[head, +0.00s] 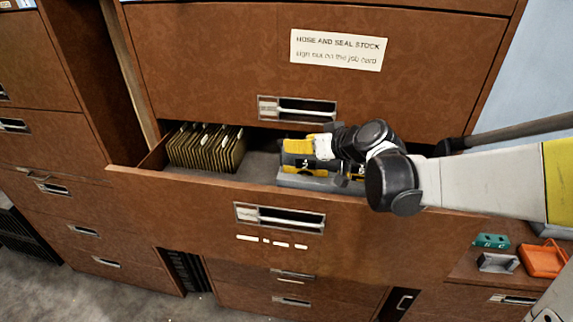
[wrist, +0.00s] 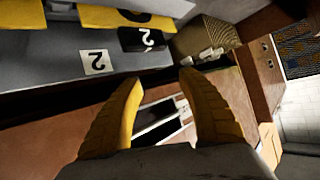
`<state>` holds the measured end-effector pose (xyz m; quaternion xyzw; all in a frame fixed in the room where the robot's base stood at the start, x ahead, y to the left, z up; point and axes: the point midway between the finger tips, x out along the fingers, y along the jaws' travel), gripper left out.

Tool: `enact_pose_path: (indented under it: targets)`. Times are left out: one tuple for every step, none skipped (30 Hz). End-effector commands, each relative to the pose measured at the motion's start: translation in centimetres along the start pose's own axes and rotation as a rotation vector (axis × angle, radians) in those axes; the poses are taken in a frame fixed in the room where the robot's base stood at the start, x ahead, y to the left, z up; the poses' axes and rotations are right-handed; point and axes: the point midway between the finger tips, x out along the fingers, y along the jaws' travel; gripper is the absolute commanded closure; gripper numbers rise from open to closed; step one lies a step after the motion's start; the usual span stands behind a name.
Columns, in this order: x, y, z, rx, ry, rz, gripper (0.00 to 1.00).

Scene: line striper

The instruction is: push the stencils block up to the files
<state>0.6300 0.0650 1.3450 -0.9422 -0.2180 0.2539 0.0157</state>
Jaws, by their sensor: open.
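The files (head: 206,149), a row of upright tan folders, stand at the left end of the open drawer. The stencils block (head: 310,182) appears to be the grey block with yellow and black pieces marked 2, right of the files with bare drawer floor between. In the wrist view the grey block (wrist: 60,68) is at the upper left and the files (wrist: 207,40) are beyond it at top centre. My gripper (wrist: 161,82) is open and empty, its yellow fingers over the drawer front beside the block. In the head view my arm hides the drawer's right part.
The drawer front (head: 250,207) stands out from the brown cabinet, with a closed drawer (head: 220,60) above. At lower right a teal item (head: 491,241), a grey box (head: 498,262) and an orange tray (head: 543,259) sit on another surface.

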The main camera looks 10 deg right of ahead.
Motion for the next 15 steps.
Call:
enact_pose_path:
  targets:
    - [0.6,0.0,1.0,-0.039,0.029,0.000,0.54]
    - [0.6,-0.1,1.0,-0.063,0.045,0.001,0.54]
    - [0.6,-0.1,1.0,-0.090,0.063,0.003,0.54]
    - [0.7,-0.1,1.0,-0.107,0.074,0.005,0.54]
    - [0.6,-0.1,1.0,-0.119,0.083,0.006,0.54]
    - [0.6,-0.2,0.9,-0.132,0.092,0.009,0.54]
    - [0.7,-0.2,0.9,-0.140,0.096,0.010,0.54]
    - [0.8,-0.2,0.8,-0.146,0.099,0.010,0.54]
    - [1.0,-0.2,0.7,-0.151,0.101,0.010,0.54]
    - [1.2,-0.2,0.7,-0.152,0.102,0.010,0.54]
    - [1.6,-0.3,0.6,-0.153,0.102,0.010,0.54]
    - [2.1,-0.2,0.5,-0.154,0.102,0.010,0.54]
    - [2.6,-0.2,0.5,-0.153,0.103,0.010,0.54]
    - [3.1,-0.2,0.4,-0.152,0.103,0.010,0.54]
    - [3.8,-0.2,0.3,-0.152,0.102,0.009,0.54]
